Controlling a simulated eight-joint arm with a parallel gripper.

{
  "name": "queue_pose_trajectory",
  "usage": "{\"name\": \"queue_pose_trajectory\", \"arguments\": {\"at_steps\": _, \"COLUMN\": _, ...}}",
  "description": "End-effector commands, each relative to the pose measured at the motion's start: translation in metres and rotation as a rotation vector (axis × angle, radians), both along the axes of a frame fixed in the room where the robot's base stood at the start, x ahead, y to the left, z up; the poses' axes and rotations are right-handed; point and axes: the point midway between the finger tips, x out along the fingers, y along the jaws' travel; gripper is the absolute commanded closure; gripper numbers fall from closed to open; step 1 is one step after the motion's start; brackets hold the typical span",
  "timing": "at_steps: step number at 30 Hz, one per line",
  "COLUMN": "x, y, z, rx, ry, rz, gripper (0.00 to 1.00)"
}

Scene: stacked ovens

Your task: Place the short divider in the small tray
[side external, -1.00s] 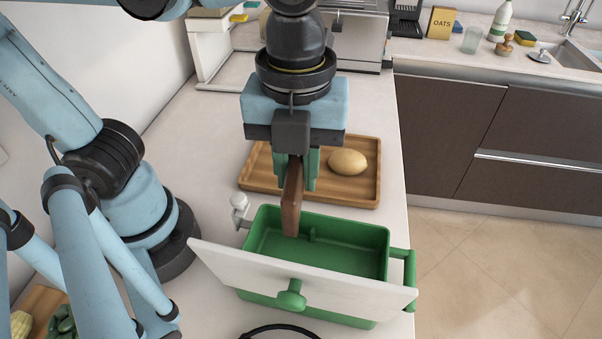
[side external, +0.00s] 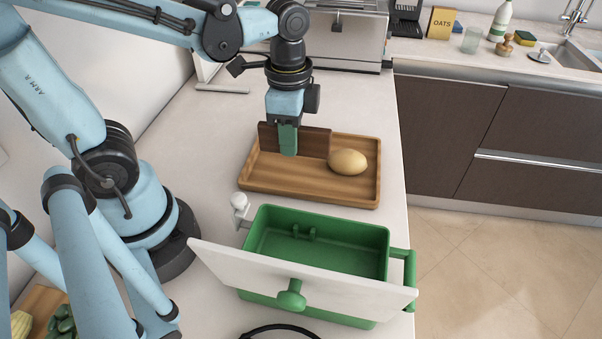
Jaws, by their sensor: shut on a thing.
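My gripper (side external: 287,142) is shut on a dark brown flat divider (side external: 313,143). The divider stands on its long edge, lengthwise from left to right, at the back left of the wooden tray (side external: 270,186). I cannot tell whether its lower edge touches the tray floor. The green fingers cover part of the divider's near face. A yellowish potato (side external: 347,162) lies in the right part of the tray, close to the divider's right end.
A green bin (side external: 345,243) with small raised tabs inside stands in front of the tray. A pale tilted panel (side external: 235,262) with a green knob covers its near side. A white-knobbed fitting (side external: 239,201) is at its left. Counter left of the tray is clear.

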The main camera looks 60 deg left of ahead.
Motion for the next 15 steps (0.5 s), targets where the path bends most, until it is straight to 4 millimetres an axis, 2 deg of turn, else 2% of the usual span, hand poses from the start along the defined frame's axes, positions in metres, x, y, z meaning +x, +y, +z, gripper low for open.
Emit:
{"name": "queue_pose_trajectory", "arguments": {"at_steps": 3, "x": 0.011, "y": 0.025, "z": -0.016, "rx": 0.0, "ry": 0.0, "rz": 0.007, "gripper": 1.0}}
{"name": "queue_pose_trajectory", "arguments": {"at_steps": 9, "x": 0.024, "y": 0.059, "z": -0.038, "rx": 0.0, "ry": 0.0, "rz": 0.003, "gripper": 1.0}}
{"name": "queue_pose_trajectory", "arguments": {"at_steps": 15, "x": 0.031, "y": 0.075, "z": -0.049, "rx": 0.0, "ry": 0.0, "rz": -0.003, "gripper": 1.0}}
